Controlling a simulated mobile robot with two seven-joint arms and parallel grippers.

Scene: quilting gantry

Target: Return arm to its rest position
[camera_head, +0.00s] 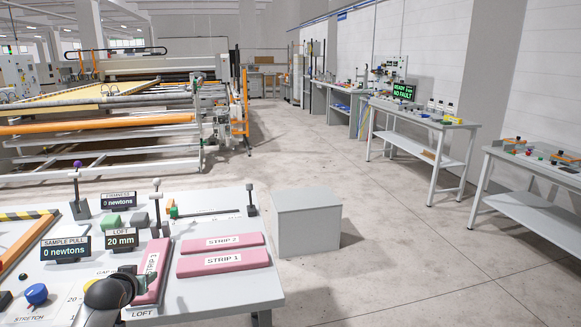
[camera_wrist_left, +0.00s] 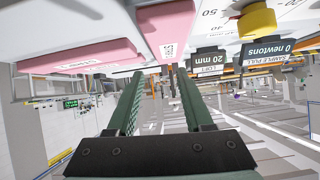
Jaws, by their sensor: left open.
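My left arm comes in at the lower left of the head view, its dark wrist over the bench front. The left gripper (camera_wrist_left: 157,75) shows in the wrist view with two green fingers apart and nothing visible between them. My right gripper is in neither view.
Pink STRIP 1 (camera_head: 222,261) and STRIP 2 (camera_head: 222,242) lie on the bench (camera_head: 245,290). A LOFT display (camera_head: 122,239) reads 20 mm; the SAMPLE PULL display (camera_head: 65,250) reads 0 newtons. Upright levers stand behind. A grey box (camera_head: 307,222) stands right of the bench, with open floor beyond.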

